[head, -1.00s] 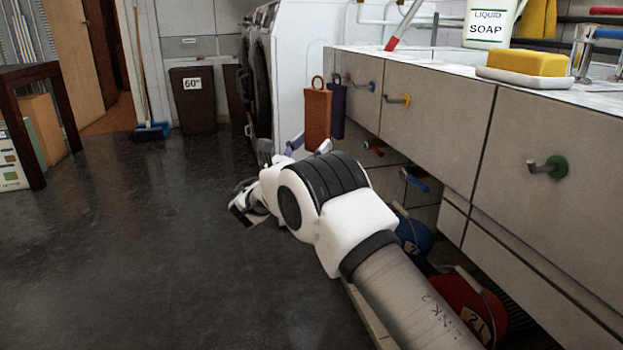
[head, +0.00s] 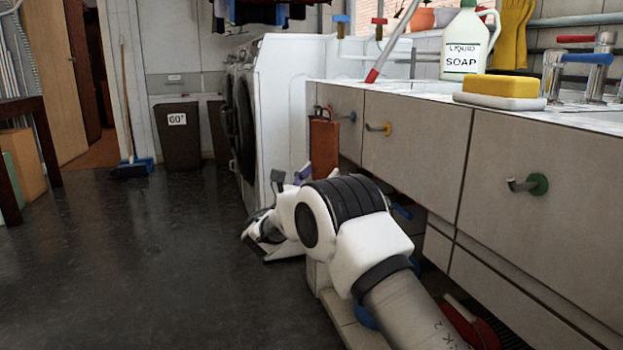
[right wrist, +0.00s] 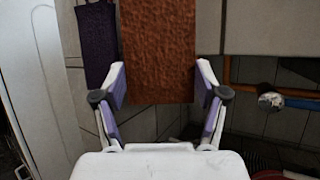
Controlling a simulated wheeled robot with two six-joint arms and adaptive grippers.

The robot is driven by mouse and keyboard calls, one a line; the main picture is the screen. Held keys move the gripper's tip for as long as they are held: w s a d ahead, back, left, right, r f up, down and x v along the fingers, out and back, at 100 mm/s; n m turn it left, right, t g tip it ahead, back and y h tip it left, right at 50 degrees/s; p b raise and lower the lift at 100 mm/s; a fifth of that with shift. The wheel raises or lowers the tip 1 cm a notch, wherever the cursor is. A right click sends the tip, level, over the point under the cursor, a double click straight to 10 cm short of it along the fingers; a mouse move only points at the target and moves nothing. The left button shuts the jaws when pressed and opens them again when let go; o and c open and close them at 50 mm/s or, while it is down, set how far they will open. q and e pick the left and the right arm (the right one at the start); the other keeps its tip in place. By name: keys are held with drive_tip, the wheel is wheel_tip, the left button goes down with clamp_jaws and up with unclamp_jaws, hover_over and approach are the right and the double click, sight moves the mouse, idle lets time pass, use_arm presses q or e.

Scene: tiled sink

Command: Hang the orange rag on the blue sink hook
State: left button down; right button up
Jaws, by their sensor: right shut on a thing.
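The orange rag (head: 324,145) is a flat upright piece with a loop at its top. It is left of the blue hook (head: 346,116) on the sink front, with a visible gap in the picture. My right gripper (head: 291,176) is at its lower part. In the right wrist view, the two fingers of the right gripper (right wrist: 161,86) press the side edges of the orange rag (right wrist: 158,45); its top is cut off there. My left gripper is not in view.
A purple rag (right wrist: 97,45) hangs left of the orange one in the wrist view. The sink front also has a yellow hook (head: 379,128) and a green hook (head: 528,184). A white washing machine (head: 285,110) stands beyond. The dark floor at left is open.

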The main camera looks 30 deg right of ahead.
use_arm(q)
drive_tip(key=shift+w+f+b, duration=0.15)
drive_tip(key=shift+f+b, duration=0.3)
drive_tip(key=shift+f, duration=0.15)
use_arm(e)
drive_tip(key=shift+s+d+f, duration=0.1)
drive_tip(key=shift+s+d, duration=0.1)
drive_tip(key=shift+d, duration=0.45)
drive_tip(key=shift+s+d+f, duration=0.1)
drive_tip(key=shift+s+d, duration=0.05)
drive_tip(key=shift+d, duration=0.45)
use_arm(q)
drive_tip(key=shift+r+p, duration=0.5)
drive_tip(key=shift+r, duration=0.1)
use_arm(e)
drive_tip(key=shift+s+d+f, duration=0.15)
drive_tip(key=shift+d+f, duration=0.35)
drive_tip(key=shift+d, duration=0.1)
drive_tip(key=o, duration=1.4)
drive_tip(key=shift+f, duration=0.1)
drive_tip(key=v, duration=1.2)
